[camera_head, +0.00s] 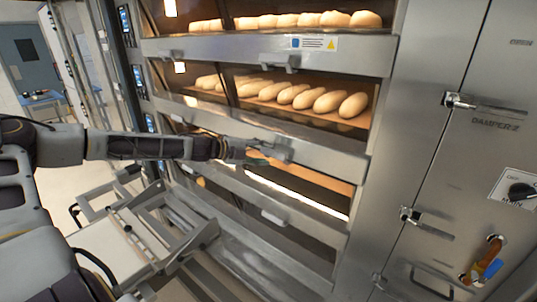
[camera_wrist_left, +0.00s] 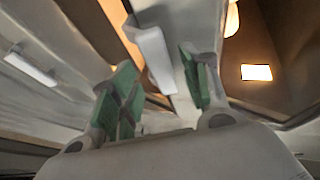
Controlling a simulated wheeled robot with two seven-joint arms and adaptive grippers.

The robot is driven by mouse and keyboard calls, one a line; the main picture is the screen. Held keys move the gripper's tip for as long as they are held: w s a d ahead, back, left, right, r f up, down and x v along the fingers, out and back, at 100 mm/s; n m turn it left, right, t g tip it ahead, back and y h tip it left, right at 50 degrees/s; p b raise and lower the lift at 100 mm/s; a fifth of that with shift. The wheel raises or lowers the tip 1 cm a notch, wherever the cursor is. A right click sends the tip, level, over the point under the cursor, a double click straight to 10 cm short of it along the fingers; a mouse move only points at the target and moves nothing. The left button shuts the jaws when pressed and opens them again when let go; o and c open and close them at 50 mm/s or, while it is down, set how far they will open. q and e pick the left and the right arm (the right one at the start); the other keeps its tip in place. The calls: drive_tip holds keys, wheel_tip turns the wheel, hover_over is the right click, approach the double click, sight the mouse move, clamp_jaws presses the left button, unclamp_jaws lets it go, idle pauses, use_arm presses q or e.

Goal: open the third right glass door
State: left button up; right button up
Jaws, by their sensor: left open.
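The third right glass door (camera_head: 318,182) is the lit, narrow pane below the deck with the second row of loaves, and it looks closed. A pale handle (camera_head: 282,152) sits on the steel front just above it. My left gripper (camera_head: 262,156) is at this handle. In the left wrist view, the green-padded fingers of my left gripper (camera_wrist_left: 158,88) are spread apart, and a pale handle bar (camera_wrist_left: 152,45) shows between them. I cannot tell whether they touch it. My right gripper is not in view.
Loaves (camera_head: 312,98) lie behind the upper panes. Another handle (camera_head: 272,217) is on the front below. A steel cabinet with latches (camera_head: 440,150) stands at the right. A metal lift frame (camera_head: 150,225) stands at lower left, close under my left arm.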

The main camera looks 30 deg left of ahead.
sight(270, 153)
use_arm(q)
drive_tip(key=shift+b+x, duration=0.55)
drive_tip(key=shift+x, duration=0.95)
drive_tip(key=shift+c, duration=0.3)
clamp_jaws()
